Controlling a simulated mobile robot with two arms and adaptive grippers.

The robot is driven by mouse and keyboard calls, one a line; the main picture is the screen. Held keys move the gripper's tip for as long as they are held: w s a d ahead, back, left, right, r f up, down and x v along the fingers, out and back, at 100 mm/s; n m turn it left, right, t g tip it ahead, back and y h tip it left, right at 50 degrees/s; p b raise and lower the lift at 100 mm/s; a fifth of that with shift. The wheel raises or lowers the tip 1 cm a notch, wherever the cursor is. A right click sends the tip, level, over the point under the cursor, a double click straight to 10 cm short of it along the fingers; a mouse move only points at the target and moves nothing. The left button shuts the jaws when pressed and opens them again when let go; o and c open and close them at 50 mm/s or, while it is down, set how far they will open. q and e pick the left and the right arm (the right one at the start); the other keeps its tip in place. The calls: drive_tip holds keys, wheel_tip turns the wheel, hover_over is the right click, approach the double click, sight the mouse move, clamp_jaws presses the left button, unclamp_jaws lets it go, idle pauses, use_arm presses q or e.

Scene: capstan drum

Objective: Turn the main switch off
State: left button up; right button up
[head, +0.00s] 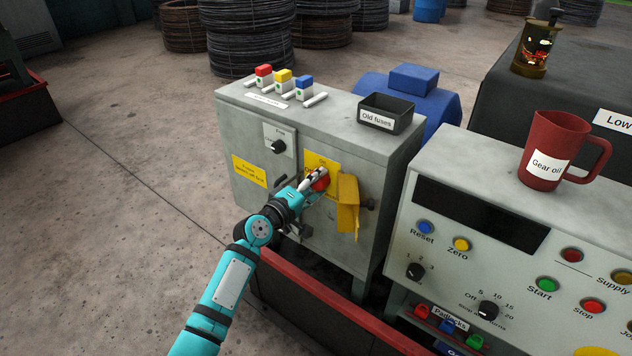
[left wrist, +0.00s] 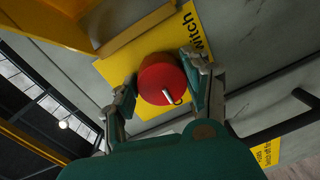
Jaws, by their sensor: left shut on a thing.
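The main switch is a round red knob (head: 322,183) on a yellow plate (head: 316,162) on the front of the grey cabinet (head: 240,140). In the left wrist view the red knob (left wrist: 162,78) sits between my fingers, with a white mark on its face. My left gripper (head: 316,181) is shut on the knob, one finger on each side; it also shows in the left wrist view (left wrist: 160,90). The fingers hide part of the knob in the head view. A yellow cover (head: 348,204) stands swung out to the right of the knob. My right gripper is not in view.
A small black selector (head: 278,146) and a dark handle (head: 279,182) are on the cabinet front. Coloured fuses (head: 283,78) and an "Old fuses" box (head: 386,114) stand on top. A control console (head: 470,190) with a red mug (head: 553,150) is at right.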

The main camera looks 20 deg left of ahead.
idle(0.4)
use_arm(q)
drive_tip(key=o, duration=1.2)
drive_tip(key=shift+c, duration=0.2)
drive_tip(key=v, duration=1.2)
drive_tip(key=shift+a, duration=0.1)
